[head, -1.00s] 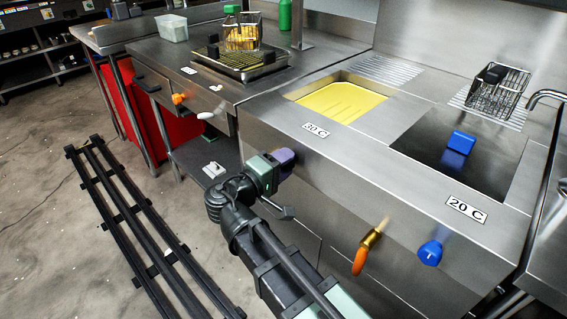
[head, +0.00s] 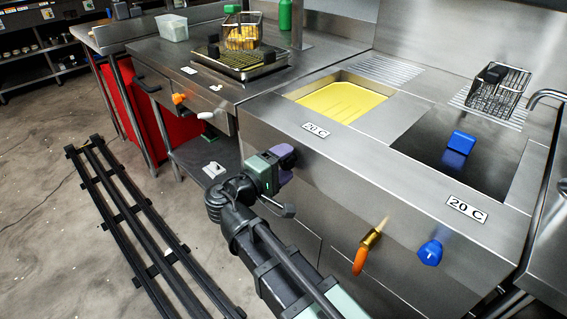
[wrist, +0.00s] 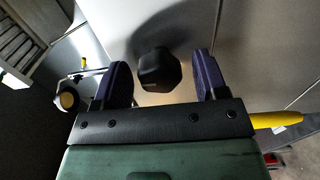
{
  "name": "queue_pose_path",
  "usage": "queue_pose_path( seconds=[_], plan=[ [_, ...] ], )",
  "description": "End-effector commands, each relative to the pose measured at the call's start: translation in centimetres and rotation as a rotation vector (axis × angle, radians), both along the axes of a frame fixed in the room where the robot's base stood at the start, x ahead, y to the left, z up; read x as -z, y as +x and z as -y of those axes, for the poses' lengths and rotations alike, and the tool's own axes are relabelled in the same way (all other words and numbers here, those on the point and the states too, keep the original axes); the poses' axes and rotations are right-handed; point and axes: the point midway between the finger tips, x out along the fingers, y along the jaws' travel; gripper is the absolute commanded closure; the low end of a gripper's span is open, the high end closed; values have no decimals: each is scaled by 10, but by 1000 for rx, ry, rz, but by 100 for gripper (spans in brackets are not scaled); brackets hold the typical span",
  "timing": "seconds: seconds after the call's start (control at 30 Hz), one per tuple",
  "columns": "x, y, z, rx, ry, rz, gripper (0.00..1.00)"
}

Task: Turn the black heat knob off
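The black heat knob (wrist: 157,70) is a faceted dark knob on the steel front panel. In the wrist view it sits between the two purple fingers of my gripper (wrist: 162,77), with a gap on each side. The fingers are open and do not touch it. I cannot make out a pointer mark on the knob.
A blue knob (head: 430,253) and an orange-handled valve (head: 366,250) are on the front panel to the right. The yellow oil basin (head: 340,101) is above my gripper.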

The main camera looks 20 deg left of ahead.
Motion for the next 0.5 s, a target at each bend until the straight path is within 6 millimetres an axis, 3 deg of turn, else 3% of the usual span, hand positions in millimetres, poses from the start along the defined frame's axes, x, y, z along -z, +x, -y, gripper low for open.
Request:
queue_pose_path(
  seconds=[0.27, 0.5],
  plan=[
    [0, -3, -2, -1, 1, 0, 34],
    [0, -45, -27, -5, 1, 0, 34]
  ],
)
